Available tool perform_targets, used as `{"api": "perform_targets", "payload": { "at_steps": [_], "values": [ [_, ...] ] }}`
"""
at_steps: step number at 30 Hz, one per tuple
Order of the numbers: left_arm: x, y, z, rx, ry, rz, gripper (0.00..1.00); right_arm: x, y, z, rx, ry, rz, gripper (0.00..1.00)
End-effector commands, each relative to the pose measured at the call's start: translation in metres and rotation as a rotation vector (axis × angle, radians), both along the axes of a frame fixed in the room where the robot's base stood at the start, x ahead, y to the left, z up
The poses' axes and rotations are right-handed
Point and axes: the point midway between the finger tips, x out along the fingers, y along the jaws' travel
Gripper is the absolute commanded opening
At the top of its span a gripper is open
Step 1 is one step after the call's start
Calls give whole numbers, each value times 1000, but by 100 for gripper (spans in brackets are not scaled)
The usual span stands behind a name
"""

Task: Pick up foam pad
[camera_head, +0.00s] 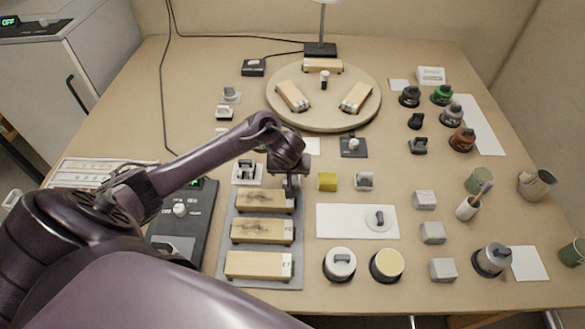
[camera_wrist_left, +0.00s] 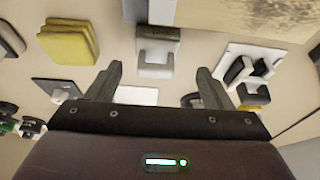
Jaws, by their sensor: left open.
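A yellow, soft-looking layered block (camera_head: 327,181) lies on the bench just right of my left gripper (camera_head: 291,188). It may be the foam pad, but I cannot be sure. It also shows at upper left in the left wrist view (camera_wrist_left: 68,43). My left gripper is open and empty, pointing down beside the wooden blocks. In the left wrist view, a pale grey notched block (camera_wrist_left: 158,52) lies beyond and between the open fingertips, apart from them. My arm hides that block in the head view. My right gripper is not in view.
A grey tray (camera_head: 226,262) with several wooden blocks lies just in front of my left gripper. A white-and-dark handled piece (camera_head: 247,172) stands to its left. A round turntable (camera_head: 350,118) is behind. Mugs and jars crowd the right side.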

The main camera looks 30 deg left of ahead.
Motion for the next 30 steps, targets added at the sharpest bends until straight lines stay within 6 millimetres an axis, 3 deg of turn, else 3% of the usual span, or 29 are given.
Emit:
{"api": "perform_targets", "payload": {
  "at_steps": [7, 11, 17, 27, 30],
  "values": [
    [15, 5, -34, 0, 0, 1, 75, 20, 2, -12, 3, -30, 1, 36],
    [18, 7, -39, 1, -2, 0, 75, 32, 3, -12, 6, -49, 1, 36],
    [18, 7, -39, 1, -1, 0, 75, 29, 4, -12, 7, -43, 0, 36],
    [18, 7, -39, 1, -1, 0, 30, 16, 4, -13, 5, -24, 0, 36],
    [18, 7, -39, 1, -1, 0, 26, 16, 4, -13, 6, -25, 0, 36]
  ]
}}
